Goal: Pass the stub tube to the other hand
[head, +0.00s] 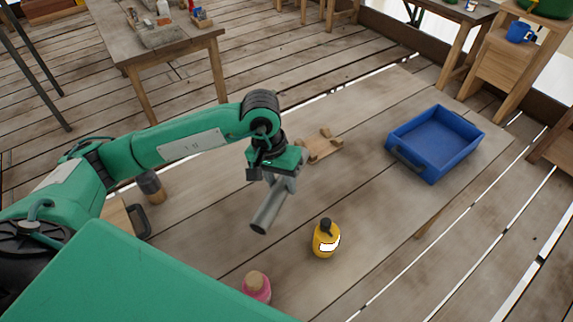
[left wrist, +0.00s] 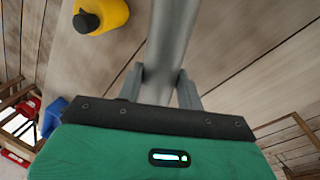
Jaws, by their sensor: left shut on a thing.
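The stub tube (head: 267,212) is a grey cylinder, held tilted above the wooden table in the head view. My left gripper (head: 280,181) is shut on it, and the tube's lower end sticks out toward the front left. In the left wrist view the tube (left wrist: 170,40) runs up between the two fingers of my left gripper (left wrist: 159,82). My right gripper shows in neither view.
A yellow bottle (head: 326,240) and a pink bottle (head: 257,287) stand near the table's front. A blue tray (head: 436,143) lies at the right. A wooden cradle (head: 322,146) lies behind my left gripper. A dark mug-like thing (head: 137,217) stands at left.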

